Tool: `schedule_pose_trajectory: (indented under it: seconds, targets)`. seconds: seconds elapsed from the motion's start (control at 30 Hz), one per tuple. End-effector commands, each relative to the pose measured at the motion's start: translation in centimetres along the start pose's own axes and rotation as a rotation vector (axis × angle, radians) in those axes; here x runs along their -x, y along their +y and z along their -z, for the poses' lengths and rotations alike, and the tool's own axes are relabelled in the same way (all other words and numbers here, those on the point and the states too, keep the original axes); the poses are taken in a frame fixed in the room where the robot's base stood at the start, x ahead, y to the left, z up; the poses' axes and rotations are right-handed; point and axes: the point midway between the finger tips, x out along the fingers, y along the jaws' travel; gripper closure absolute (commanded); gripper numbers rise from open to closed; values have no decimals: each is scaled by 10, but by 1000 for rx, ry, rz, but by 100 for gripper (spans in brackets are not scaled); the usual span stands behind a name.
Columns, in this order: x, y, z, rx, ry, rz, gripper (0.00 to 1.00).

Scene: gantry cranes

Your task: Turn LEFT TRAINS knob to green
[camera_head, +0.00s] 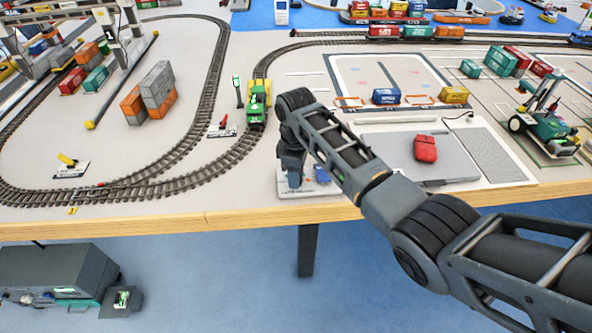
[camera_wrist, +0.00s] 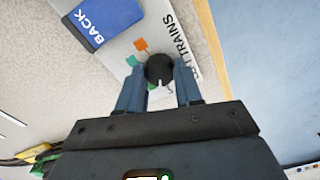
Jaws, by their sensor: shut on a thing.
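The LEFT TRAINS knob (camera_wrist: 160,69) is a round black knob on a light panel (camera_wrist: 176,22), seen in the wrist view. Its printed label, partly covered, runs along its right. A pale line shows at the knob's lower edge; I cannot tell surely where the knob points. In the head view my gripper (camera_head: 291,172) is over the panel at the table's front edge, and the arm hides the knob.
A blue BACK block (camera_wrist: 105,18) stands close to the knob. A green locomotive (camera_head: 258,103) is on the track behind my gripper. A red object (camera_head: 425,148) lies on a grey pad to the right. The wooden table edge (camera_head: 150,222) runs in front.

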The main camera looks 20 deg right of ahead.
Motion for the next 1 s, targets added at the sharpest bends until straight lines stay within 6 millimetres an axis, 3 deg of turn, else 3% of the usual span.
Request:
schedule_pose_trajectory:
  seconds: [0.5,1.0]
  targets:
    - [1,0,0,-322,0,0,96]
    - [0,0,0,-379,1,0,96]
